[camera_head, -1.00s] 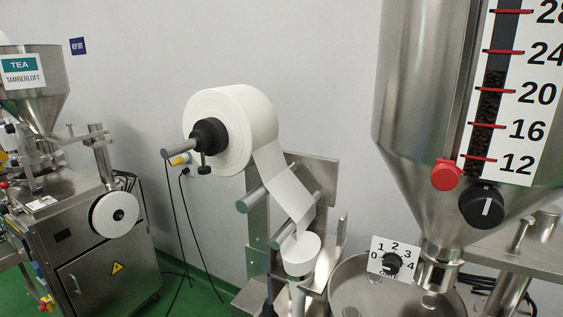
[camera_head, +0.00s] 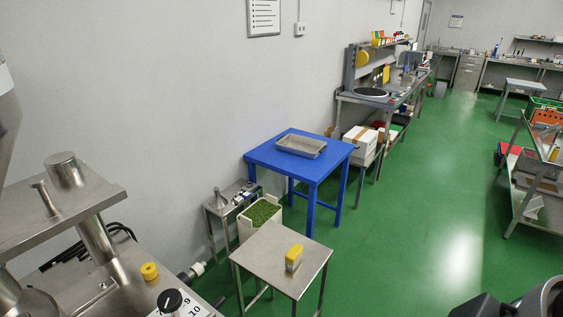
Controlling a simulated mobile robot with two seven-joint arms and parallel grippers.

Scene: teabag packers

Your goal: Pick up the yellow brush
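A small yellow block-shaped thing with a paler lower part, which looks like the yellow brush (camera_head: 294,256), stands on a small steel table (camera_head: 264,258) at the lower middle of the head view. Its bristles are too small to make out. Neither gripper can be made out. A dark and grey part of my own body shows at the bottom right corner, well apart from the brush.
A blue table (camera_head: 264,154) with a metal tray (camera_head: 322,150) stands behind the steel table. A crate of green leaves (camera_head: 243,232) is beside it. Steel machinery (camera_head: 62,226) fills the lower left. Green floor (camera_head: 420,225) is free to the right; a shelf cart (camera_head: 515,190) stands far right.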

